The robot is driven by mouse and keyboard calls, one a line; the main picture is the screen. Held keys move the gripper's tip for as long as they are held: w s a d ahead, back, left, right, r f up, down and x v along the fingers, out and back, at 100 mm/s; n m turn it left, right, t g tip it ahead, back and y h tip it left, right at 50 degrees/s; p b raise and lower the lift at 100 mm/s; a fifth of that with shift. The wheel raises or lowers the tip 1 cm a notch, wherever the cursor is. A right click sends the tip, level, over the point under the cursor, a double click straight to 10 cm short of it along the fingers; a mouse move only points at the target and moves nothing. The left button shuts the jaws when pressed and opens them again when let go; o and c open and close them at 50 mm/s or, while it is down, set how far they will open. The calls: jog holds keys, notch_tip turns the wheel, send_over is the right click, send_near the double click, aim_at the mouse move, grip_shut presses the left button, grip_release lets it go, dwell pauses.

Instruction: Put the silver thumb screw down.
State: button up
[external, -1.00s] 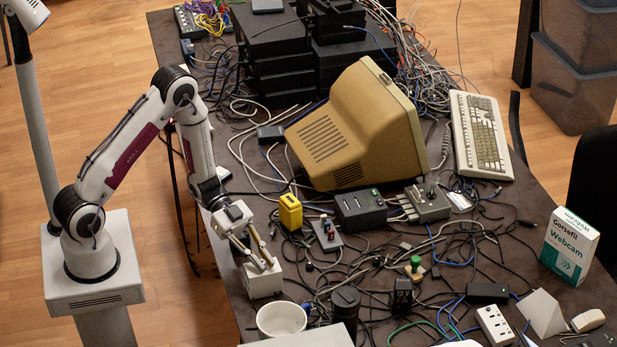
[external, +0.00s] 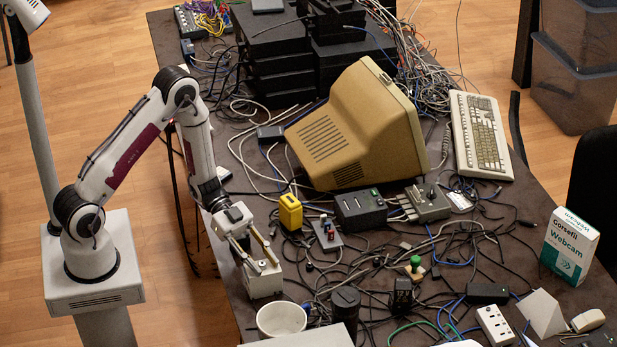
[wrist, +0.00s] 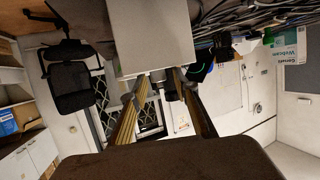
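My gripper (external: 266,266) points down at the white box (external: 263,284) near the table's front left edge. Its two fingers stand apart, with a gap between the tips. A small greyish piece shows between the fingertips, at the top of the box; it may be the silver thumb screw, but it is too small to tell. In the wrist view the fingers (wrist: 157,88) are also spread, with the pale box (wrist: 155,40) just beyond the tips. I cannot make out the screw clearly there.
A white bowl (external: 281,319) and a black cylinder (external: 345,305) stand close by. A yellow block (external: 290,212) and a small switch board (external: 327,234) lie behind the gripper. Tangled cables cover the table to the right. A beige monitor (external: 352,135) stands farther back.

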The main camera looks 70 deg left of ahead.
jog(key=shift+r, duration=0.15)
jog(key=v, duration=1.2)
dwell(0.7)
